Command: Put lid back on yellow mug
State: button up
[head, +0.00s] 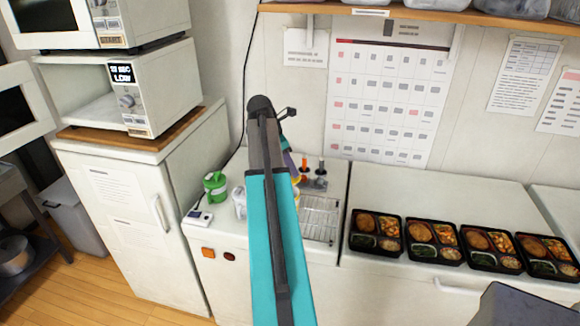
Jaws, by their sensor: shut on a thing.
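My teal and black arm rises through the middle of the picture and bends at the top. Its far end comes down behind the upper link, so my gripper is hidden and I cannot see what its jaws hold. A small yellow patch (296,181) shows just right of the arm, with purple near it; it may be part of the yellow mug, most of which is hidden. I cannot make out a lid there.
A green container (215,188), a white cup (239,205) and a small white device (199,218) stand left of the arm. A wire rack (320,218) lies to the right. Several filled bento trays (375,258) line the right counter. A shelf (420,13) hangs above.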

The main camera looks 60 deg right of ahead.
jog(key=shift+f+b, duration=1.5)
jog(key=shift+f, duration=1.4)
jog(key=shift+p, duration=0.65)
jog(key=shift+f+p, duration=0.15)
jog(key=shift+p, duration=0.5)
dwell(1.8)
jog(key=o, duration=1.1)
jog(key=shift+o, duration=0.4)
